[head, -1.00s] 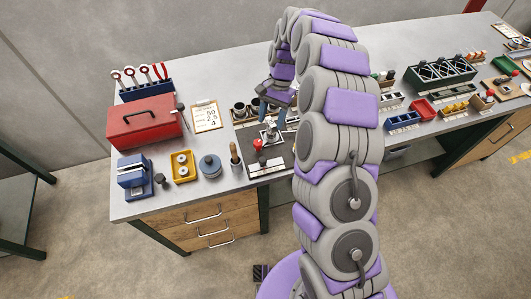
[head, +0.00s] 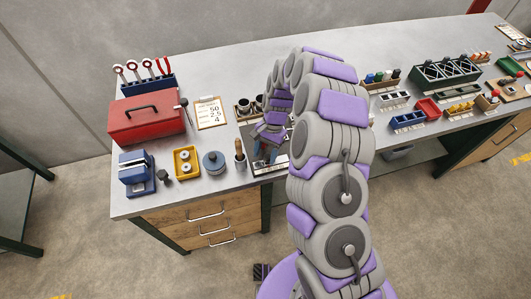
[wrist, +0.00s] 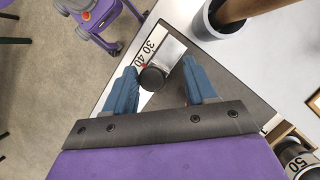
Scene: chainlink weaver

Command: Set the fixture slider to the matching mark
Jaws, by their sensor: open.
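The fixture (wrist: 250,98) is a dark plate at the bench's front edge, mostly hidden by my arm in the head view. A strip printed 30 and 40 (wrist: 147,50) runs along it in the wrist view. A round black slider knob (wrist: 152,79) stands by the strip, with a small red mark beside it near the 40. My gripper (wrist: 159,68) is open, its blue fingers on either side of the knob; contact cannot be told. In the head view my gripper (head: 264,158) is low over the fixture. A clipboard card (head: 209,114) reads 50 at the top.
A wooden-handled tool in a round holder (wrist: 209,20) stands close to the fixture; it also shows in the head view (head: 239,158). A cylinder marked 50 (wrist: 299,158) is at the lower right. A red toolbox (head: 147,119) and yellow tray (head: 187,162) lie left.

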